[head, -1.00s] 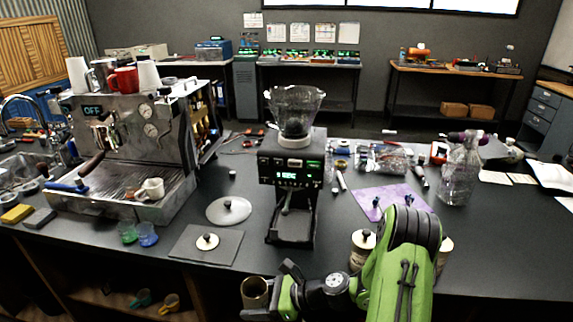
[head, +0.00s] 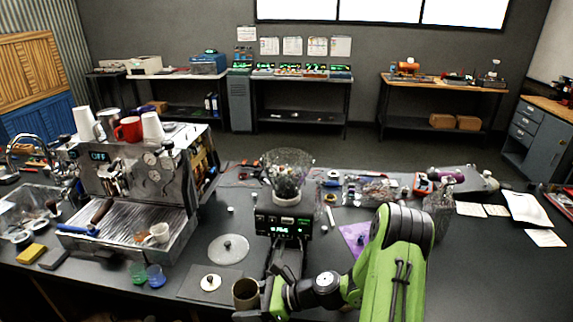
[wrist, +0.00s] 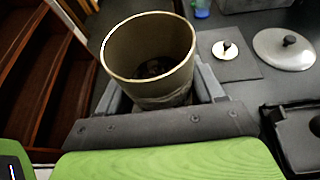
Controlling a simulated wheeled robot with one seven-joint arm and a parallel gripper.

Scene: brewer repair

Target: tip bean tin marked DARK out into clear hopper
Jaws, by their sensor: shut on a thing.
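My gripper (head: 262,300) is shut around an open metal tin (head: 246,294), held upright at the counter's front edge. In the wrist view the tin (wrist: 150,85) stands between the jaws, with dark contents low inside; no marking can be read. The clear hopper (head: 287,165) sits open on top of the black grinder (head: 283,222), behind and to the right of the tin. The tin is apart from the hopper and well below its rim.
A round lid (head: 229,249) and a small knobbed lid (head: 210,282) on a dark mat lie left of the grinder. The espresso machine (head: 130,190) stands farther left. Right of the grinder are a purple cloth (head: 354,236) and a clear bottle (head: 438,212).

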